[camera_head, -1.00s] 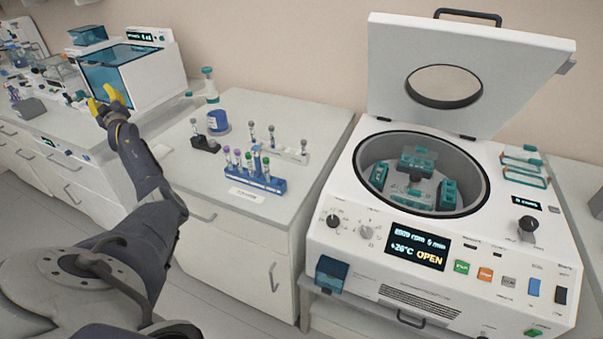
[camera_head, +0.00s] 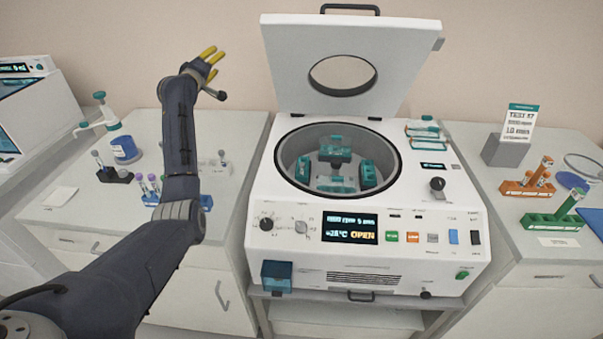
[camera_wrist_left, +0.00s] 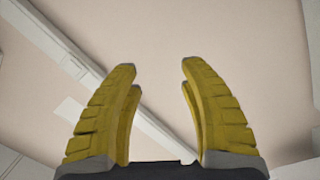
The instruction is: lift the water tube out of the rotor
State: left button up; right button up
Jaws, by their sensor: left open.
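The centrifuge (camera_head: 270,205) stands in the middle of the head view with its lid (camera_head: 290,60) raised. Its display reads OPEN. Inside the bowl, the rotor (camera_head: 337,185) carries several teal buckets, such as one at the right (camera_head: 368,174) and one at the back (camera_head: 335,150). I cannot make out which of them holds the water tube. My left gripper (camera_head: 212,64) is raised to the left of the lid, well above and apart from the rotor. Its yellow fingers are open and empty, as the left wrist view (camera_wrist_left: 160,85) also shows. My right gripper is not in view.
A blue rack (camera_head: 205,203) with capped tubes is partly behind my left arm on the left bench. Orange (camera_head: 525,188) and green (camera_head: 548,221) racks stand on the right bench. A teal box (camera_head: 277,277) sits at the centrifuge's front left. The raised lid blocks the space behind the bowl.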

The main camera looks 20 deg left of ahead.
pick_arm(q)
jog(key=w+d+f+m+g+h, duration=0.1)
jog(key=d+f+m+g+h, duration=0.15)
jog(key=d+f, duration=0.45)
jog(key=m+g, duration=1.1)
send_near(301, 165)
jog(key=shift+x, duration=5.95)
grip_shut()
